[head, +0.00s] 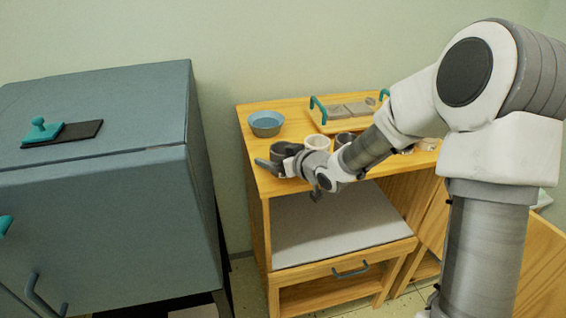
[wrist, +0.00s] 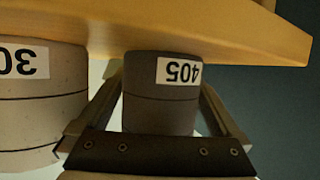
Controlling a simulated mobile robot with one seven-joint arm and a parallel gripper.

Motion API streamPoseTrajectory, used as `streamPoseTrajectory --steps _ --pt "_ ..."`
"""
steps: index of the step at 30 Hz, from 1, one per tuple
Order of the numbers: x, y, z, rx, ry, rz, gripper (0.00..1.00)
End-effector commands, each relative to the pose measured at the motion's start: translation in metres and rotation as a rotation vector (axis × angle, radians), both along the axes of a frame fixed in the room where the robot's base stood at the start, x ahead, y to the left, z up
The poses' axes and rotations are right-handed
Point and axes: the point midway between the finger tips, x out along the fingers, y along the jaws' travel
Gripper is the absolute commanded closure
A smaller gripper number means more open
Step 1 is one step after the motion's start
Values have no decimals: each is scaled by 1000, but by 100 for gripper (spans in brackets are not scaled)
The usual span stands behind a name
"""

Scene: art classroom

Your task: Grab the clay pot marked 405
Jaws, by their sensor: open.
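The clay pot marked 405 (wrist: 160,110) is dark grey with a white label, which appears upside down in the wrist view. My gripper (wrist: 161,84) is open, with one finger on each side of this pot. Whether the fingers touch it I cannot tell. In the head view my gripper (head: 271,166) is at the left front of the wooden cabinet top, and a dark pot (head: 285,149) there is partly hidden by it. A pale pot (wrist: 35,105) with a partly cut-off label starting "30" stands close beside pot 405.
On the wooden cabinet (head: 256,168) stand a blue bowl (head: 265,124), a white pot (head: 317,142), another dark pot (head: 345,138) and a tray (head: 327,125) with teal handles. My arm hides part of the right side. A blue-grey cabinet (head: 110,215) stands at left.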

Motion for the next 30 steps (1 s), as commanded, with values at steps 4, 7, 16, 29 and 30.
streamPoseTrajectory --steps 4,7,16,29,30 --pt "0 0 0 0 0 0 20" --pt "0 0 0 0 0 0 38" --pt "0 0 1 1 -1 0 90" --pt "0 -1 33 -1 -6 -2 90" --pt "0 -1 42 0 -5 0 90"
